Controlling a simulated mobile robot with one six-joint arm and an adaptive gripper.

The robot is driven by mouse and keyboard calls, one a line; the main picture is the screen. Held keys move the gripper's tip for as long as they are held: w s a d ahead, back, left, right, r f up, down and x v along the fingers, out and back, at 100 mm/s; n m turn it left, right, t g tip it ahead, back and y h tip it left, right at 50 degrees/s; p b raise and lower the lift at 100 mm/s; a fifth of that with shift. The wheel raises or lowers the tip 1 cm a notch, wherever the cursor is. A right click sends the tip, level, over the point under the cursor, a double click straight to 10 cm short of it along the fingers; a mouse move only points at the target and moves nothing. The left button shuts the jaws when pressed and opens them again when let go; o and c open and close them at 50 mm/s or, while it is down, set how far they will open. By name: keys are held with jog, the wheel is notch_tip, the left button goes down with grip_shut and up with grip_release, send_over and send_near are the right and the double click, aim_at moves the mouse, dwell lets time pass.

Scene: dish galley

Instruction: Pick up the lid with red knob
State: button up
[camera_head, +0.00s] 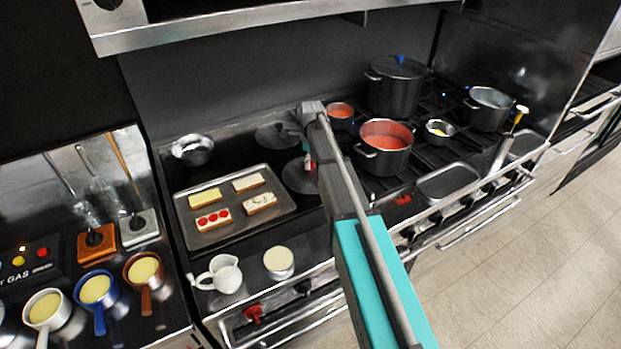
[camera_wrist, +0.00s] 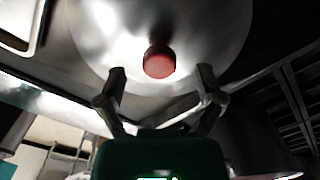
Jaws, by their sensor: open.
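The lid with red knob is a round, shiny metal disc that fills the upper middle of the wrist view (camera_wrist: 215,30). Its red knob (camera_wrist: 160,63) shows between and slightly beyond my fingertips. My gripper (camera_wrist: 161,74) is open and empty, one finger to each side of the knob in the picture; I cannot tell whether they touch it. In the head view the lid (camera_head: 298,180) lies on the dark stove top, right of the tray, partly hidden by my arm. My gripper is mostly hidden there.
A baking tray (camera_head: 237,237) with toasts lies left of the lid. A pot of red soup (camera_head: 384,160) stands right of my arm. A tall black pot (camera_head: 396,90) and another lid (camera_head: 276,134) are behind. A white jug (camera_head: 225,273) stands at the front edge.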

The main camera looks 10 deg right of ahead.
jog(key=shift+f+b, duration=0.85)
jog(key=shift+f, duration=0.3)
grip_shut()
